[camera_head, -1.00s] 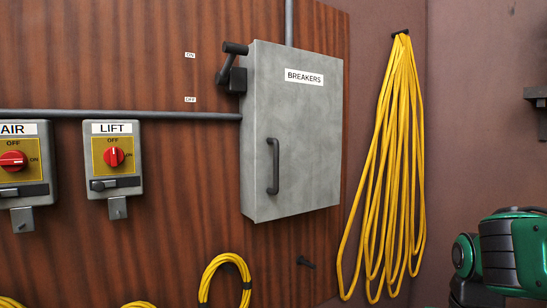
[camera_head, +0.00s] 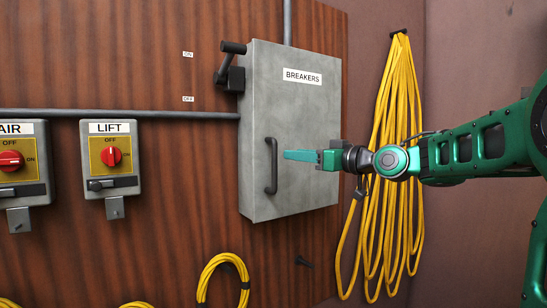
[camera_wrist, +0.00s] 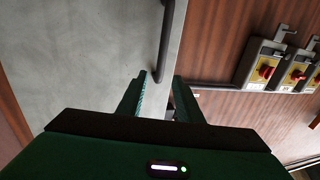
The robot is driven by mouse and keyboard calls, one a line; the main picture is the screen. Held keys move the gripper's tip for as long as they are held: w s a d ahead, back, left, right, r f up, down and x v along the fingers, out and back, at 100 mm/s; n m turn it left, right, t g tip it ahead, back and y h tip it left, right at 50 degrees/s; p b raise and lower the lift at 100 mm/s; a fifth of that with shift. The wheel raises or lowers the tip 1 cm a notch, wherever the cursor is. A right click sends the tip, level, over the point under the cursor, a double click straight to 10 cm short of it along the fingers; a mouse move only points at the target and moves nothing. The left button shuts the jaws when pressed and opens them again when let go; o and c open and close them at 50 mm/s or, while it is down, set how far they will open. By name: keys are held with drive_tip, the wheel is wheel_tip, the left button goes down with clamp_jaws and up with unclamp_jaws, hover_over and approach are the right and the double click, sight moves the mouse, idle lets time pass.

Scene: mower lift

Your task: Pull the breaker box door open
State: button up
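The grey breaker box door (camera_head: 303,130), labelled BREAKERS, looks shut on the wooden wall. Its dark vertical handle (camera_head: 271,166) is on the left part of the door. My gripper (camera_head: 288,155) reaches in from the right, its fingertips pointing left and a little right of the handle. In the wrist view, my gripper (camera_wrist: 160,77) is open, with a gap between its two fingers. The handle (camera_wrist: 166,45) lies ahead, lined up with that gap, and is not held. The lower finger is hidden in the head view.
A black lever (camera_head: 230,65) sits on the box's upper left side. AIR (camera_head: 18,160) and LIFT (camera_head: 111,158) switch boxes are at left. A yellow cable (camera_head: 395,200) hangs behind my arm. A horizontal pipe (camera_head: 140,114) meets the box.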

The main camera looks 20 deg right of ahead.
drive_tip(key=x, duration=1)
drive_tip(key=shift+f, duration=0.1)
clamp_jaws()
